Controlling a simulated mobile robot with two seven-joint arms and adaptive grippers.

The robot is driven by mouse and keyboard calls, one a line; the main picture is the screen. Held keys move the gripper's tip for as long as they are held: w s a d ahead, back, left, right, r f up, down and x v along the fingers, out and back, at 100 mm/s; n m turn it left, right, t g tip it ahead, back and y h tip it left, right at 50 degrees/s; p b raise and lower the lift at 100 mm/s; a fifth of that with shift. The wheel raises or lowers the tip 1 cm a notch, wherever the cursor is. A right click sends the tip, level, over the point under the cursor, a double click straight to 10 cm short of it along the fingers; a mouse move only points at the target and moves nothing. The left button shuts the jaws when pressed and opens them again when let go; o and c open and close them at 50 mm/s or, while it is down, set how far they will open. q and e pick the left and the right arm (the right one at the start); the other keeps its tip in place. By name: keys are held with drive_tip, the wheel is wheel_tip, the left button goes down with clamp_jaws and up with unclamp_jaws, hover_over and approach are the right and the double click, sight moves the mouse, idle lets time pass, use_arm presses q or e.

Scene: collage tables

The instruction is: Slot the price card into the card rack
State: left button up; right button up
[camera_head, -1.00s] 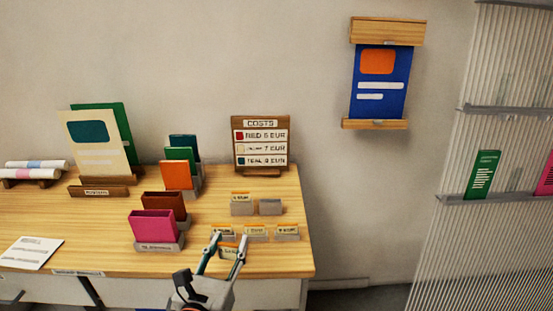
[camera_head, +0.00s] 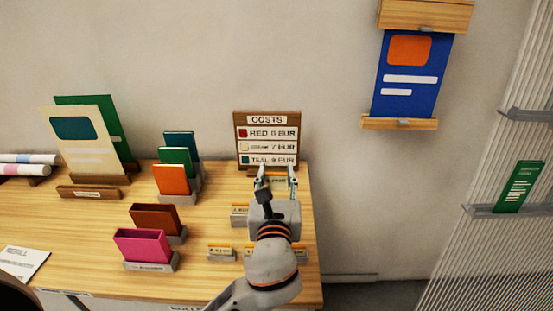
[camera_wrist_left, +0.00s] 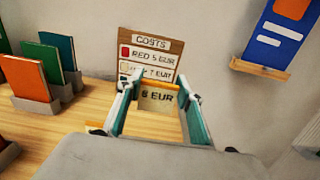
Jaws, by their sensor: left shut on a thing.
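My left gripper (camera_head: 276,178) is shut on the price card (camera_wrist_left: 157,99), a small pale card with an orange top edge that seems to read "6 EUR" in the left wrist view. The gripper holds it up between its fingertips, in front of the wooden costs board (camera_head: 267,140). The small grey card rack holders stand in two rows; a back holder with a card (camera_head: 239,213) and a front holder with a card (camera_head: 221,253) show left of my wrist. My arm hides most of the others. My right gripper is not in view.
Bins with pink (camera_head: 142,245) and brown (camera_head: 155,218) folders stand left of the arm, with orange, green and teal booklets (camera_head: 171,180) behind. A blue poster (camera_head: 410,75) hangs on the wall. The table's right edge lies close beside my arm.

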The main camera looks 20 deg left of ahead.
sight(276, 186)
use_arm(q)
drive_tip(key=shift+w, duration=0.3)
drive_tip(key=shift+s+f, duration=0.15)
drive_tip(key=shift+f, duration=0.05)
drive_tip(key=shift+s+f, duration=0.1)
drive_tip(key=shift+f, duration=1.25)
wheel_tip(276, 186, down, 2)
drive_tip(key=shift+f+b, duration=0.75)
drive_tip(key=shift+b, duration=0.35)
drive_tip(key=shift+f+b, duration=0.4)
drive_tip(key=shift+b, duration=0.15)
drive_tip(key=shift+f, duration=0.2)
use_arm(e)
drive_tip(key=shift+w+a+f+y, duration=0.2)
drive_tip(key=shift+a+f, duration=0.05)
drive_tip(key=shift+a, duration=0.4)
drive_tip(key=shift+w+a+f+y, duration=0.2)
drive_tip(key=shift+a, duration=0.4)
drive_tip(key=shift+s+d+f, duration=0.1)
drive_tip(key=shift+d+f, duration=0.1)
